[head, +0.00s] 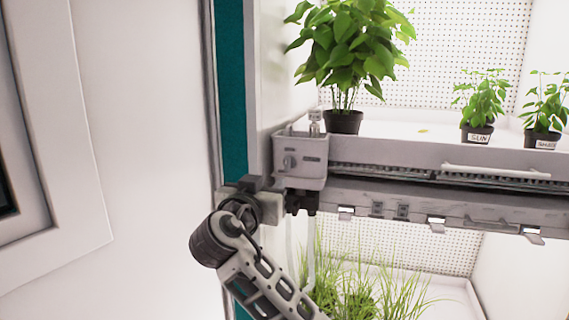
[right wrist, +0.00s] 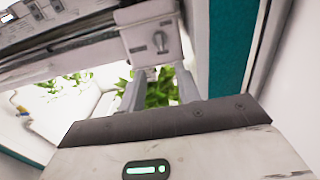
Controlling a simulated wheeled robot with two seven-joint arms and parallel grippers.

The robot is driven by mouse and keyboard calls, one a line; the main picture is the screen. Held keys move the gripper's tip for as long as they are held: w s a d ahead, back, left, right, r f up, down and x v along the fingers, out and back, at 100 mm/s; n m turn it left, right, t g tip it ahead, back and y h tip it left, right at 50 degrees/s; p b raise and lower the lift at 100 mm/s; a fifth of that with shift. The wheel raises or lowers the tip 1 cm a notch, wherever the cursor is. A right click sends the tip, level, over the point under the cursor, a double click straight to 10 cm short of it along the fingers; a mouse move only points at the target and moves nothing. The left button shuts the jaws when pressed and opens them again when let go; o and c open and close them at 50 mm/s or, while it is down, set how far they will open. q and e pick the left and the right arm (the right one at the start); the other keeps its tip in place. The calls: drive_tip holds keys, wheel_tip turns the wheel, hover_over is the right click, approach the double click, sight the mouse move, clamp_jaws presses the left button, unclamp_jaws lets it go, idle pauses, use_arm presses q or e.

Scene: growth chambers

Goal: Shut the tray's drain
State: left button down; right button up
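A grey drain box (head: 314,168) is at the left front corner of the upper tray (head: 420,158). Its front has a small round knob (head: 289,162) with a raised grip and short dark marks that I cannot read. In the right wrist view the knob (right wrist: 160,42) faces me, its grip looking roughly upright. My right gripper (head: 264,194) is just below and left of the box. In the right wrist view its two fingers (right wrist: 161,88) are apart with nothing between them, below the knob and apart from it. My left gripper is not in view.
A large leafy plant (head: 343,122) stands behind the box; smaller labelled pots (head: 476,133) stand to the right. Clear tubes (head: 292,240) hang below the box over grassy plants (head: 375,295). A teal door edge (head: 231,100) and white wall (head: 150,150) lie left.

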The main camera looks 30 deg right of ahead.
sight(286, 165)
drive_tip(key=p+x, duration=0.2)
drive_tip(key=x, duration=0.9)
drive_tip(key=shift+w+d+p, duration=0.25)
drive_tip(key=shift+d+p, duration=0.05)
drive_tip(key=shift+p, duration=0.1)
drive_tip(key=shift+c, duration=0.3)
clamp_jaws()
